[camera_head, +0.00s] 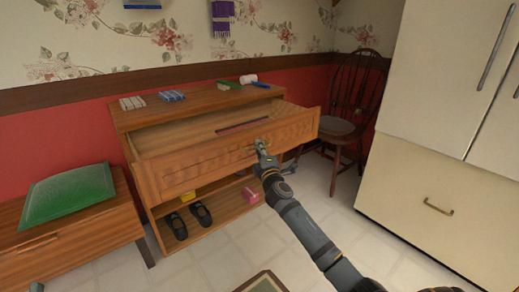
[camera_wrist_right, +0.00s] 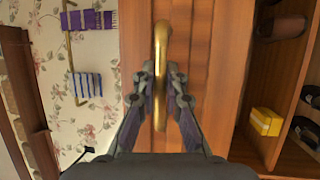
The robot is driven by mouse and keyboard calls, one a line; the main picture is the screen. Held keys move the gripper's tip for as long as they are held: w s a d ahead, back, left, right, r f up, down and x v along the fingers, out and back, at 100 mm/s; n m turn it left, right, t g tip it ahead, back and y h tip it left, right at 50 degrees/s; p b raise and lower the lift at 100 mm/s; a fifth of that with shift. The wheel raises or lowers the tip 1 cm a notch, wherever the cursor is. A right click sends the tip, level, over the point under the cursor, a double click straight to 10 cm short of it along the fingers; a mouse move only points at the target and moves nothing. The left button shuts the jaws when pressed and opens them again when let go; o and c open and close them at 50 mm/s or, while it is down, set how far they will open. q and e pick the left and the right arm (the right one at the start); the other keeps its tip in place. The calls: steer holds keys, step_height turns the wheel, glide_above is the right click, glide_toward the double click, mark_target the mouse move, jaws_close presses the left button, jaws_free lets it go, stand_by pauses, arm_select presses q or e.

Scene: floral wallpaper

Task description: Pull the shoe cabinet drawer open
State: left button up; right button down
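The wooden shoe cabinet (camera_head: 118,117) stands against the red wall in the head view. Its wide top drawer (camera_head: 200,165) is pulled well out, and its inside shows, with a dark reddish strip in it. My right gripper (camera_head: 262,148) is at the middle of the drawer front. In the right wrist view, the brass handle (camera_wrist_right: 160,45) runs between the two fingers of my right gripper (camera_wrist_right: 160,78), which close on it from both sides. In the head view the handle is mostly hidden by the gripper. My left gripper is not in view.
A wooden chair (camera_head: 340,127) stands right of the cabinet, near the drawer's right end. A cream fridge (camera_head: 425,90) is farther right. A low bench with a green cushion (camera_head: 70,197) is at left. Black shoes (camera_head: 177,226) lie on the lower shelf. Tiled floor in front is mostly clear.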

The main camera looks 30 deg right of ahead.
steer(key=c, duration=1.4)
jaws_free()
steer(key=v, duration=1.2)
